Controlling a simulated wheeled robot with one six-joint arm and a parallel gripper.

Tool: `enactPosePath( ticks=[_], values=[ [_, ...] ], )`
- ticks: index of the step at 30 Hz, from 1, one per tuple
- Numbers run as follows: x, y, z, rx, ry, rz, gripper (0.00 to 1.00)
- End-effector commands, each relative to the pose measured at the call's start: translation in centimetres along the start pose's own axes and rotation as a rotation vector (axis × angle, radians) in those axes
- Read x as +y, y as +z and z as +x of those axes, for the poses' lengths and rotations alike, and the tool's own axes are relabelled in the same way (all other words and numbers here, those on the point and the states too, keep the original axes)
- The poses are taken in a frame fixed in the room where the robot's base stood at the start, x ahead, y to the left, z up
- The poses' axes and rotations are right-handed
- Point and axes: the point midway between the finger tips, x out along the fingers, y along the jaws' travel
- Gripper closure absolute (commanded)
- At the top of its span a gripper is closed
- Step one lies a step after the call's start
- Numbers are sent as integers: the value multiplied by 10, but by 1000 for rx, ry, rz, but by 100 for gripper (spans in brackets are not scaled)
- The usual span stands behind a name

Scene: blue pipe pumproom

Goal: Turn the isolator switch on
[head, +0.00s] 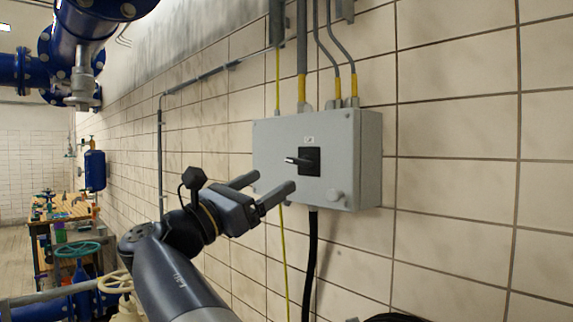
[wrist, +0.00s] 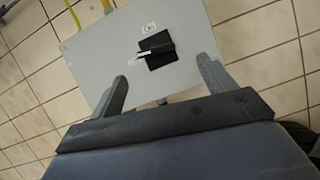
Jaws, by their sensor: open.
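The isolator switch (head: 309,161) is a black square plate with a protruding handle, on the front of a grey wall box (head: 276,135). In the head view its handle (head: 297,161) points left, roughly level. In the wrist view the switch (wrist: 158,50) lies ahead of and between the fingers, with a small white label above it. My gripper (head: 262,188) is open and empty, in front of the box and a little below and left of the switch. Its two fingers also show in the wrist view (wrist: 163,84). I see no contact with the handle.
Grey conduits (head: 302,50) enter the box from above, and a black cable (head: 310,265) hangs below. Blue pipes (head: 80,35) and a cluttered workbench (head: 62,210) stand at the left. The tiled wall right of the box is clear.

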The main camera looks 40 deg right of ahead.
Motion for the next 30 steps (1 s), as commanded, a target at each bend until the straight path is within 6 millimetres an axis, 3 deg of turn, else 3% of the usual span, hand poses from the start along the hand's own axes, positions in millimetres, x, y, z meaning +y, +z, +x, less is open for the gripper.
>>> enactPosePath(
  ticks=[6, 12, 25, 30],
  values=[
    [-1, 3, 42, 0, -5, -1, 20],
    [0, 2, 66, 0, -2, 1, 20],
    [0, 0, 73, 0, 0, 1, 21],
    [0, 0, 72, 0, 0, 1, 35]
  ],
)
